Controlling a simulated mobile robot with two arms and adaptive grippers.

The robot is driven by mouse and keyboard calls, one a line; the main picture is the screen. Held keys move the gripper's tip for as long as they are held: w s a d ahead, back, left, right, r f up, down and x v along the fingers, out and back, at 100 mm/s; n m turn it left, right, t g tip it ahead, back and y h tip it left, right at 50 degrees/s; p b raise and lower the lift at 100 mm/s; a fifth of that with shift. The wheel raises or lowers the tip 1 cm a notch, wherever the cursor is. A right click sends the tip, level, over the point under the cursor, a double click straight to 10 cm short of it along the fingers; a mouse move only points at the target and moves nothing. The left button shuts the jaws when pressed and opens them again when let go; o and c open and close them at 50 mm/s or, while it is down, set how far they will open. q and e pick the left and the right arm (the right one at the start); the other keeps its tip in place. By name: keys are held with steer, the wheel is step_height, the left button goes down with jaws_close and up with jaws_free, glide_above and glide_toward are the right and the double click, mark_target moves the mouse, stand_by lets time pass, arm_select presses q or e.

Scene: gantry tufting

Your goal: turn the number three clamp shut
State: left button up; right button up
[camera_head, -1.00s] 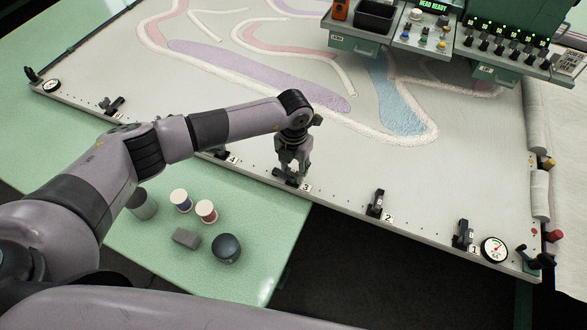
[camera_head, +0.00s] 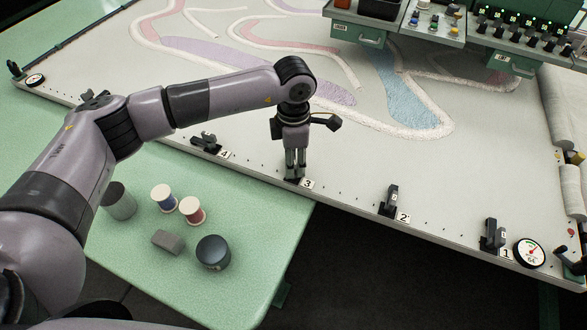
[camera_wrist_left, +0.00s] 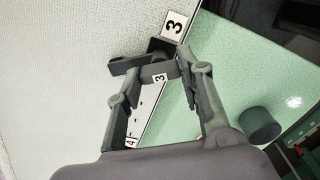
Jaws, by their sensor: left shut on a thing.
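The number three clamp (camera_head: 292,180) sits on the frame's front rail beside its white "3" plate (camera_head: 307,184), mostly hidden behind my fingers in the head view. I cannot tell the lever's exact angle. My right gripper is not in view.
Clamps two (camera_head: 390,201) and one (camera_head: 493,236) stand upright to the right; clamp four (camera_head: 207,143) is lower to the left. A round gauge (camera_head: 530,253) is at the right corner. Spools, a grey block (camera_head: 168,241) and a dark round pot (camera_head: 213,252) stand on the green table (camera_head: 240,245).

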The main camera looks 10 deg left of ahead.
arm_select(q)
steer(key=m+b, duration=0.3)
steer(key=b, duration=0.1)
steer(key=shift+f, duration=0.2)
steer(key=shift+r+m+b, duration=0.25)
steer(key=shift+m+b, duration=1.15)
steer(key=shift+m, duration=0.3)
steer(key=o, duration=1.2)
steer(key=shift+c, duration=0.2)
steer(key=shift+r, duration=0.3)
step_height(320, 180, up, 11)
steer(key=shift+r, duration=0.2)
